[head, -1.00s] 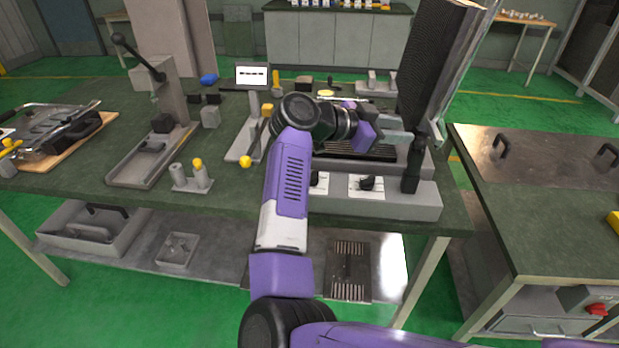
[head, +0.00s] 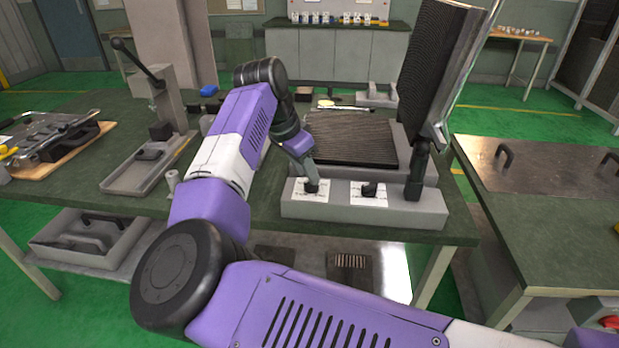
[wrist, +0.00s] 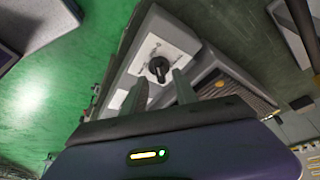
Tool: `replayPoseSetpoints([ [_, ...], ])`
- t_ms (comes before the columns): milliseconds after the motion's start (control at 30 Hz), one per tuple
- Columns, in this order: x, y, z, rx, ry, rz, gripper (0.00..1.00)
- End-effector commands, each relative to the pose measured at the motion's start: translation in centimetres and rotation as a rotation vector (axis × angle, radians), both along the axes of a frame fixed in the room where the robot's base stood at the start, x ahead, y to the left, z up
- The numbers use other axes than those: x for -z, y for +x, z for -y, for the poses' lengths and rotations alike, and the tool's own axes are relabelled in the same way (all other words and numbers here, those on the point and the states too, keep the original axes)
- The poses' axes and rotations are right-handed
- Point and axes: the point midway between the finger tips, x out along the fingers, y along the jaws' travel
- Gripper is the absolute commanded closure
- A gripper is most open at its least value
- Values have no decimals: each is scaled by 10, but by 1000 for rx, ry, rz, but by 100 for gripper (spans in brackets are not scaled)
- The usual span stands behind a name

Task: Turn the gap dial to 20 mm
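A grey box with two black dials on white plates forms the front of the press-like device. The left dial (head: 311,188) has my gripper (head: 309,172) right above it. The right dial (head: 369,190) is free of the gripper. In the wrist view, the left dial (wrist: 158,68) lies just ahead of my gripper (wrist: 160,80), between its two parted fingertips. Contact with the knob cannot be made out. The right dial's white plate (wrist: 118,98) is partly covered by a finger. The dial markings are too small to read, so I cannot tell which is the gap dial.
A ribbed plate (head: 350,137) lies behind the dials. A raised ribbed lid (head: 432,70) stands at the right on a black post (head: 417,172). A lever press (head: 160,110) stands left of my arm. The bench top right of it (head: 560,235) is mostly clear.

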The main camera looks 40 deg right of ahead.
Motion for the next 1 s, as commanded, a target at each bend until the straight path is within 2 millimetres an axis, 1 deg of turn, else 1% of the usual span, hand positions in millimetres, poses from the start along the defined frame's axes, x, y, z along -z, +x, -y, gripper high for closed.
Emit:
replayPoseSetpoints([
  [33, 7, -1, 4, 2, -1, -2, 65],
  [100, 15, -2, 7, 2, -2, -2, 65],
  [200, 22, -1, 9, 1, -1, -1, 65],
  [333, 26, -2, 11, 1, -1, -1, 65],
  [533, 26, -2, 11, 2, -2, 1, 65],
  [567, 26, -2, 11, 2, -2, 1, 67],
  [700, 26, -2, 11, 2, -2, 1, 95],
  [733, 26, -2, 11, 2, -2, 1, 100],
  [1000, 25, -2, 11, 6, -2, 0, 100],
])
